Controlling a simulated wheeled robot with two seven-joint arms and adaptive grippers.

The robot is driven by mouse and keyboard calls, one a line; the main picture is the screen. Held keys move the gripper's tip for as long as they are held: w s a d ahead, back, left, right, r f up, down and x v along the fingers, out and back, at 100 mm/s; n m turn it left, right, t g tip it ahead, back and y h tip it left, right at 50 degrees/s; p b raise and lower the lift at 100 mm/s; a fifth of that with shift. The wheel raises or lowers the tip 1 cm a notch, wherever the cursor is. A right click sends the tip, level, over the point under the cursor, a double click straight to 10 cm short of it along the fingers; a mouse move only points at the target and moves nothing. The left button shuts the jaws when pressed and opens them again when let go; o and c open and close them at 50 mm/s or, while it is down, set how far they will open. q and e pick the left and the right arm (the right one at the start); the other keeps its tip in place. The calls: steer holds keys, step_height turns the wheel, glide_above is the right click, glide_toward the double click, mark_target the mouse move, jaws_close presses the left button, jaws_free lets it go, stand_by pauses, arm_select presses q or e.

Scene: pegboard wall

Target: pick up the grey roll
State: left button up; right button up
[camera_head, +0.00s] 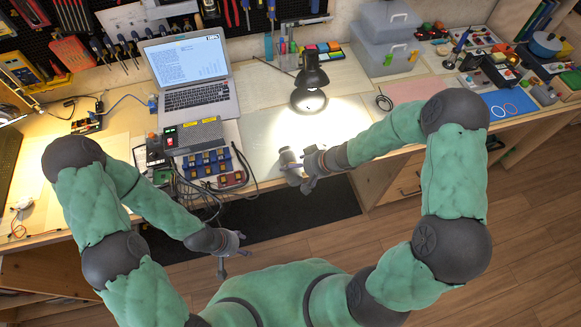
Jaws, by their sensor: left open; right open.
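A small grey rounded thing, which looks like the grey roll (287,157), sits near the front edge of the workbench, left of the lamp's bright patch. My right gripper (297,179) is at the bench's front edge, right beside the roll. Its jaws are open and partly overlap the roll in view, so I cannot tell whether they touch it. My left gripper (233,254) is open and empty, low in front of the bench and over the dark floor mat.
A black desk lamp (310,82) stands behind the roll. A laptop (191,75), a power supply (192,136) and blue part bins (208,163) with loose cables are to the left. A grey toolbox (386,38) stands behind.

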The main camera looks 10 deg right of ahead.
mark_target(296, 169)
steer(key=c, duration=1.4)
steer(key=shift+o, duration=0.2)
steer(key=shift+r, duration=0.15)
steer(key=shift+r+p, duration=0.55)
steer(key=shift+p, duration=0.05)
steer(key=r, duration=0.1)
steer(key=r+p, duration=0.2)
steer(key=shift+s+a, duration=0.25)
steer(key=shift+s, duration=0.05)
steer(key=s+a+r, duration=0.1)
steer(key=s+r+p, duration=0.1)
steer(key=r, duration=0.1)
steer(key=s+a+r+p, duration=0.1)
steer(key=r, duration=0.1)
steer(key=shift+s+a+r, duration=0.2)
steer(key=shift+s+a, duration=0.05)
steer(key=shift+a, duration=0.1)
steer(key=s+a+r, duration=0.1)
steer(key=s, duration=0.1)
steer(key=s+a+r, duration=0.1)
steer(key=s+a, duration=0.1)
steer(key=s+a+r, duration=0.1)
steer(key=s+a, duration=0.1)
steer(key=s, duration=0.1)
steer(key=shift+a+r+p, duration=0.1)
steer(key=shift+r+p, duration=0.05)
steer(key=shift+p, duration=0.15)
